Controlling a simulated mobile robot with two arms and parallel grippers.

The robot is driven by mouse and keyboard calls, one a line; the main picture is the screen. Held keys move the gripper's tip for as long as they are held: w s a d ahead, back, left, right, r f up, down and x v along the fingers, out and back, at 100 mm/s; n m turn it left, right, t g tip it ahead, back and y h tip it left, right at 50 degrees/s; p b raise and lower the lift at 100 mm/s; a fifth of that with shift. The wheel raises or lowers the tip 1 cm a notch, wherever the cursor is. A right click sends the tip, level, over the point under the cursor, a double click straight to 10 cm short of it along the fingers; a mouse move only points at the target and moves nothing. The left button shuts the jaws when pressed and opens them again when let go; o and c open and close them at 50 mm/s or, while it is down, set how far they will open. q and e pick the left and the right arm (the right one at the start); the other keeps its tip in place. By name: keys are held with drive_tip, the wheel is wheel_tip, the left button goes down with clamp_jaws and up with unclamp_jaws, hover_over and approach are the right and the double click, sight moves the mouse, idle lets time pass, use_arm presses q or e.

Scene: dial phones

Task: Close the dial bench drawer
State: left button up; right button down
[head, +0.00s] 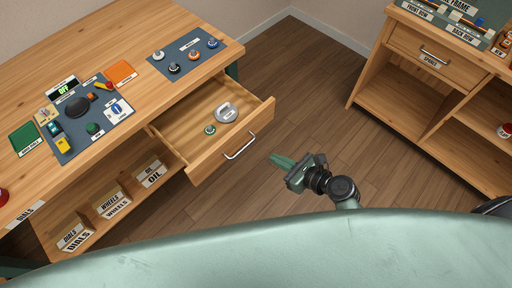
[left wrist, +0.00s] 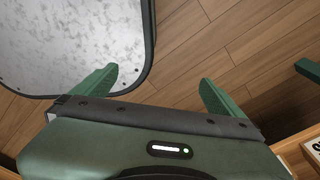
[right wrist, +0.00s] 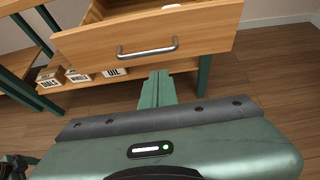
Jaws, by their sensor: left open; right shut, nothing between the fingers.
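The dial bench drawer (head: 262,119) is pulled out from the wooden bench (head: 138,152). It holds a silver round part (head: 227,112) and a small green-rimmed part (head: 209,129). Its metal handle (head: 240,146) is on the front panel, and the handle also shows in the right wrist view (right wrist: 147,50). My right gripper (head: 275,159) is shut and empty, just in front of the drawer front, apart from the handle. In the right wrist view its fingers (right wrist: 157,88) sit below the handle. My left gripper (left wrist: 158,82) is open and empty over the floor; it is not seen in the head view.
On the bench top are a dark mat (head: 78,142) with several parts, a second mat with knobs (head: 187,53), and an orange square (head: 120,73). Labelled boxes (head: 112,202) sit on the shelf below. Another cabinet (head: 390,85) stands at right. The floor between is clear.

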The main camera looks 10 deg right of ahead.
use_arm(q)
drive_tip(key=shift+s, duration=0.75)
use_arm(e)
drive_tip(key=r+x, duration=0.1)
drive_tip(key=x, duration=0.8)
drive_tip(key=shift+w+a+f, duration=0.2)
drive_tip(key=shift+w+a, duration=0.2)
use_arm(q)
drive_tip(key=shift+a, duration=0.1)
use_arm(e)
drive_tip(key=shift+w, duration=0.1)
